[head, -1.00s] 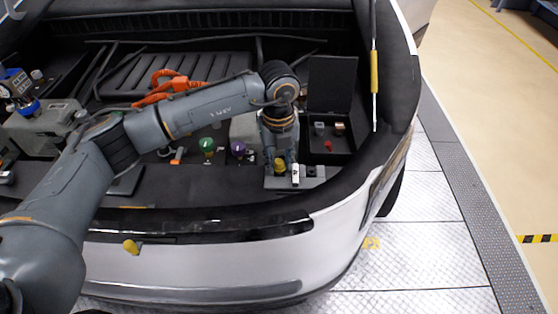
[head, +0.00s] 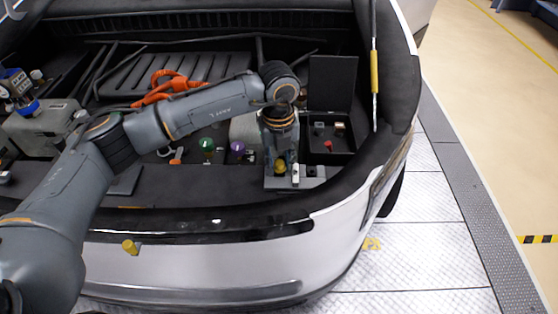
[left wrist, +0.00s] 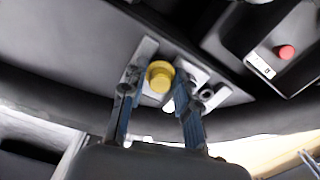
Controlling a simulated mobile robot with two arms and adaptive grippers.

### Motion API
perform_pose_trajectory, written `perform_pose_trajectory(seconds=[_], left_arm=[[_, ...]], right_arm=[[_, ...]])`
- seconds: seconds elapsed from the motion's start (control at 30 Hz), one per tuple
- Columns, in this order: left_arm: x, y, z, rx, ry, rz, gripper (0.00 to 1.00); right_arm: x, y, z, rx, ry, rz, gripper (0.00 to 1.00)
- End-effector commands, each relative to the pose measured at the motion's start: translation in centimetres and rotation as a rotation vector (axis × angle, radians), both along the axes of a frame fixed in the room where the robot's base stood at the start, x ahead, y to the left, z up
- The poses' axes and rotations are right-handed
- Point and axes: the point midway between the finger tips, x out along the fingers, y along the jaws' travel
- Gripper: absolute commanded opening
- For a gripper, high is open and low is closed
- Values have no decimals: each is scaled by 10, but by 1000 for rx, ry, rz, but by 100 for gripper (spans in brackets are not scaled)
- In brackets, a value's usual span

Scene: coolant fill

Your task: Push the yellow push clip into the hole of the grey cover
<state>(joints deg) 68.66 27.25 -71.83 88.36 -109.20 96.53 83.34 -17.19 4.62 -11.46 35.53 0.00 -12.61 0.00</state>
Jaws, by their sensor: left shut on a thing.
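The yellow push clip (head: 281,167) shows at the fingertips of my left gripper (head: 282,161) in the head view. In the left wrist view its round yellow head (left wrist: 160,76) sits between the two blue fingers of the gripper (left wrist: 157,88), which is shut on it. Below and around the clip is a light grey plate (head: 312,182), also seen in the left wrist view (left wrist: 140,58), perhaps the grey cover. The clip's shank is hidden, so I cannot tell how deep it sits. My right gripper is not in view.
A white part (head: 296,174) stands just right of the clip. A black open box (head: 343,143) with a red item (head: 328,146) lies behind. Green (head: 207,145) and purple (head: 238,147) caps stand to the left. Another yellow piece (head: 130,247) is on the bumper.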

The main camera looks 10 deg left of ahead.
Motion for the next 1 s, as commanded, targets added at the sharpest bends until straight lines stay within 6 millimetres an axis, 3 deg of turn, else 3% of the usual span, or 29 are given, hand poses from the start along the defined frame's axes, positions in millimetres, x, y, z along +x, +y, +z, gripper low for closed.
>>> perform_pose_trajectory(seconds=[0.37, 0.4, 0.5, 0.87, 1.0], left_arm=[[0, 0, -12, 1, 0, 0, 20], [0, 0, -10, 1, 0, 0, 38], [0, 0, -11, 0, 1, 0, 57], [0, -1, -10, -1, 0, -1, 57], [0, -1, -1, -3, -1, -1, 57]], right_arm=[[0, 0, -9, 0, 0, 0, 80], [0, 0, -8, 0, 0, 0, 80], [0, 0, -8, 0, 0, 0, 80], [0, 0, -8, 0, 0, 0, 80], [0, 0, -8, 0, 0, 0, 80]])
